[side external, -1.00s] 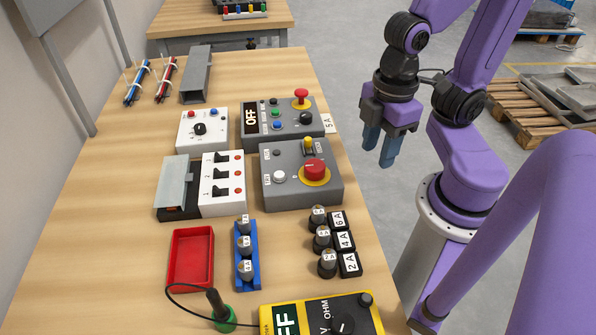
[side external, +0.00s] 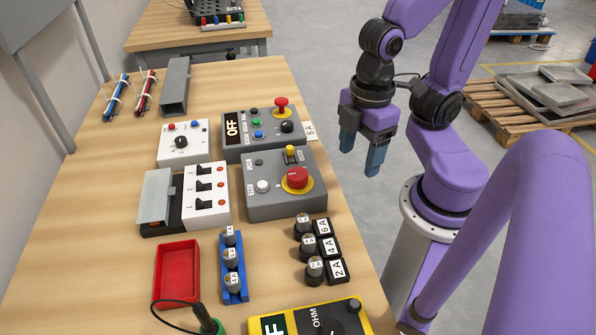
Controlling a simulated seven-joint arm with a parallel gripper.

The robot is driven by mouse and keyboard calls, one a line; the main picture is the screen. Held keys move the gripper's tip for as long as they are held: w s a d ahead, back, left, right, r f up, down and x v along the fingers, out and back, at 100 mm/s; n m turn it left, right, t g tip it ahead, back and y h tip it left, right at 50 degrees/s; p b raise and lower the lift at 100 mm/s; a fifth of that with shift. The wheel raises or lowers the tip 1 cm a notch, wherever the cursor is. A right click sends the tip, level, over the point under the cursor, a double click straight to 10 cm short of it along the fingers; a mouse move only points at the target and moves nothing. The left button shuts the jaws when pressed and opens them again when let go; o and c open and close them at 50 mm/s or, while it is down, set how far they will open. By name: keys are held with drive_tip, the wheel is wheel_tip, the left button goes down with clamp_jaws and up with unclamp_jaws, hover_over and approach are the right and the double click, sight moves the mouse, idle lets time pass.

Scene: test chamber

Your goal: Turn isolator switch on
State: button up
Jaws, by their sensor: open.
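A grey box (side external: 262,206) near the table's right edge carries a red round knob (side external: 297,177) on a yellow plate, which looks like a rotary isolator switch. Its knob position is too small to read. A white button and a small yellow-topped part sit on the same box. My gripper (side external: 361,158) hangs beyond the table's right edge, right of both boxes, with two blue fingers apart and empty, pointing down.
A white breaker panel (side external: 206,197) with black toggles and a white box with a black knob (side external: 183,143) stand to the left. A red tray (side external: 176,273), a blue fuse rack (side external: 233,268), black fuse holders (side external: 318,250) and a yellow meter (side external: 310,318) lie in front.

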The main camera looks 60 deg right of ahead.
sight(298, 173)
drive_tip(key=w+a+r+n, duration=0.3)
drive_tip(key=w+r+n, duration=0.2)
drive_tip(key=w+r, duration=0.55)
drive_tip(key=f, duration=1.8)
drive_tip(key=shift+w+a, duration=0.1)
drive_tip(key=shift+w, duration=0.2)
drive_tip(key=c, duration=1.1)
drive_tip(key=shift+o, duration=0.2)
